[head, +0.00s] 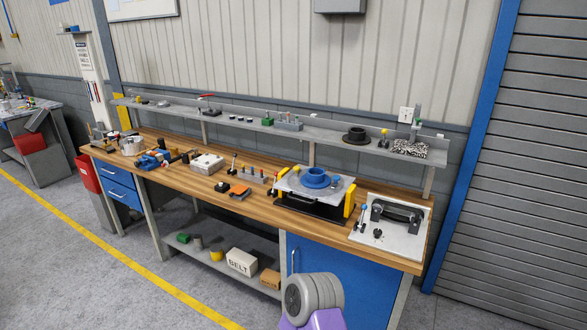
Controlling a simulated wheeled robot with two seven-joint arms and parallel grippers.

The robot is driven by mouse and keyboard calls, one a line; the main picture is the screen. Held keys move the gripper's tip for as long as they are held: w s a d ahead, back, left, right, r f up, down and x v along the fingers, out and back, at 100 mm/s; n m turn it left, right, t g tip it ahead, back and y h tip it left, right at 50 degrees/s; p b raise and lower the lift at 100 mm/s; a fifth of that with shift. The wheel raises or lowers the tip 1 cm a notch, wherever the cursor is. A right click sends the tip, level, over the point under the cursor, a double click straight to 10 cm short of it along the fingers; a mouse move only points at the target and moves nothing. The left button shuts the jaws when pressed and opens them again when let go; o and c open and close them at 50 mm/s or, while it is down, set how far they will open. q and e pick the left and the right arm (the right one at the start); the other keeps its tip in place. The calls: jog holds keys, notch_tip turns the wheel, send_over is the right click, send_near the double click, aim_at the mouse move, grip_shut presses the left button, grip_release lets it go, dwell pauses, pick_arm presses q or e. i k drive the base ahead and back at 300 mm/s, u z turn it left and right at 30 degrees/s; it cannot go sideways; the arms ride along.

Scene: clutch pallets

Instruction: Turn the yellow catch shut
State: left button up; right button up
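A black case (305,203) stands on the wooden workbench, right of its middle. A grey plate (341,186) with a blue ring-shaped part (315,179) lies on top of it. A yellow catch (349,205) stands upright at the case's right end. A second yellow piece (276,183) shows at its left end. Both are small in this view, and I cannot tell whether either is turned open or shut.
Right of the case, a pale board (393,240) carries a black handle and small knobs. Left of it lie an orange block (239,192), several small posts and a white box (207,163). A grey shelf (230,116) runs behind. The floor in front (80,270) is clear.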

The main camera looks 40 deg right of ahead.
aim_at(297, 169)
jog(key=z, duration=0.7)
jog(key=i, duration=0.65)
jog(key=z, duration=0.6)
jog(key=i, duration=0.8)
jog(key=u, duration=0.3)
